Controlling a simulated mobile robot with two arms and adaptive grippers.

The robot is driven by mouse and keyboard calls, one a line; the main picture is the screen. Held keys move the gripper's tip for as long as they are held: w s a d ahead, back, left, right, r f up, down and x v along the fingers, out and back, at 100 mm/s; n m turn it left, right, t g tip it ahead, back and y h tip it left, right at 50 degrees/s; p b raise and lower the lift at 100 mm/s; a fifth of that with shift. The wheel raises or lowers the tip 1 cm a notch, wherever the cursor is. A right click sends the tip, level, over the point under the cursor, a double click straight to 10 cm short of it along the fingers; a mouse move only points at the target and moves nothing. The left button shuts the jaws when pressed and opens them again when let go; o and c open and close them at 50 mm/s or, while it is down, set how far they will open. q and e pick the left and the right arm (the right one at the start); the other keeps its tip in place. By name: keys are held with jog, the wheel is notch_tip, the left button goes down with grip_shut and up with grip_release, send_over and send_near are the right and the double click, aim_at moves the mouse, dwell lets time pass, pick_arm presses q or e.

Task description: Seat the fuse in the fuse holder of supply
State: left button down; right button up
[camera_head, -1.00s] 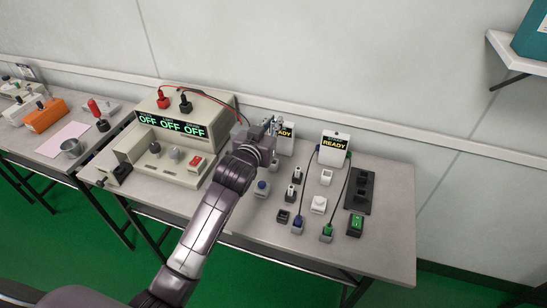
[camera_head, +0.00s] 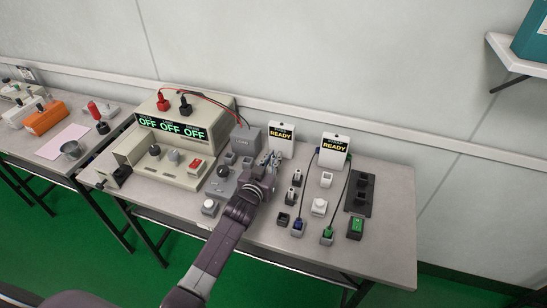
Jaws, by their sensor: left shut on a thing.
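The supply (camera_head: 150,150) is the beige bench unit at the left of the table; its green display (camera_head: 172,128) reads OFF three times. I cannot clearly tell the fuse or the supply's fuse holder at this size. My left gripper (camera_head: 269,160) is over the middle of the table, right of the supply and just in front of the left READY tester (camera_head: 282,139). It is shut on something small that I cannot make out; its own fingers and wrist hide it. My right gripper is not in view.
Right of the gripper are a second READY tester (camera_head: 335,149) with cables, a white button (camera_head: 319,207), a black strip (camera_head: 371,188) and a green switch (camera_head: 356,227). The table's right front is bare.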

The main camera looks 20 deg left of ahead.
pick_arm(q)
jog(key=shift+f, duration=0.15)
jog(key=c, duration=2)
grip_release()
